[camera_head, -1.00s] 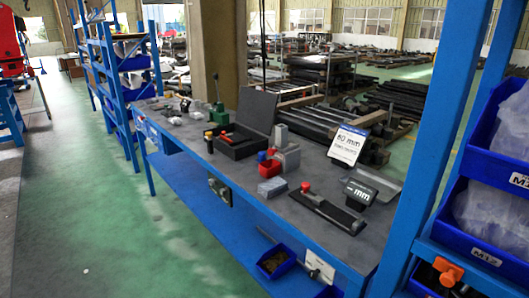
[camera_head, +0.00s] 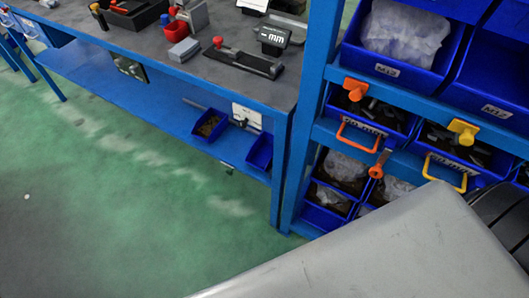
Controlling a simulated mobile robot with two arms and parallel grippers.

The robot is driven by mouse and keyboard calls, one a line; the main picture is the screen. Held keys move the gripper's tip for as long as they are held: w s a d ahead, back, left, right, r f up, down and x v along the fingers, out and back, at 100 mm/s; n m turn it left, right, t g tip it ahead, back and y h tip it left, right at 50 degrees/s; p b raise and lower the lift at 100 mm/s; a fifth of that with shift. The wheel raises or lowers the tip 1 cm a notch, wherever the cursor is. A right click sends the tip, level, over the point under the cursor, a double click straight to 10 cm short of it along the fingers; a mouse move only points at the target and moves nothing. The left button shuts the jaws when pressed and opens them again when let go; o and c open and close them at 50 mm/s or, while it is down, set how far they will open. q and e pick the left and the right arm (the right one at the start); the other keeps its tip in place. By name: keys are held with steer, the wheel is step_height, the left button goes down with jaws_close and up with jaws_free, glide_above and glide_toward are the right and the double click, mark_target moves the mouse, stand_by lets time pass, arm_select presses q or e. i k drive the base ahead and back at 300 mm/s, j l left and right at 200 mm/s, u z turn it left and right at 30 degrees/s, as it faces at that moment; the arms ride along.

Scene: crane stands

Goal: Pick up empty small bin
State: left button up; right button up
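A small blue bin (camera_head: 260,152) sits on the lower shelf of the workbench, near its right end. No contents show in it from here. Beside it to the left, another small blue bin (camera_head: 210,124) holds brown bits. Low in the rack on the right, more small blue bins (camera_head: 322,217) stand close together. Some hold clear bags, and the inside of the lowest one is hard to make out. Neither of my grippers is in view.
The blue rack (camera_head: 291,190) holds larger bins with bagged and dark parts. Orange (camera_head: 356,88) and yellow (camera_head: 463,131) tools hang at its front. Tools and a red box (camera_head: 184,49) stand on the bench (camera_head: 215,72). Green floor (camera_head: 130,200) before it is clear.

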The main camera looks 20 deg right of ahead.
mark_target(260, 156)
steer(key=i+j, duration=0.25)
steer(key=i, duration=0.2)
steer(key=i+j, duration=0.25)
steer(key=i, duration=0.25)
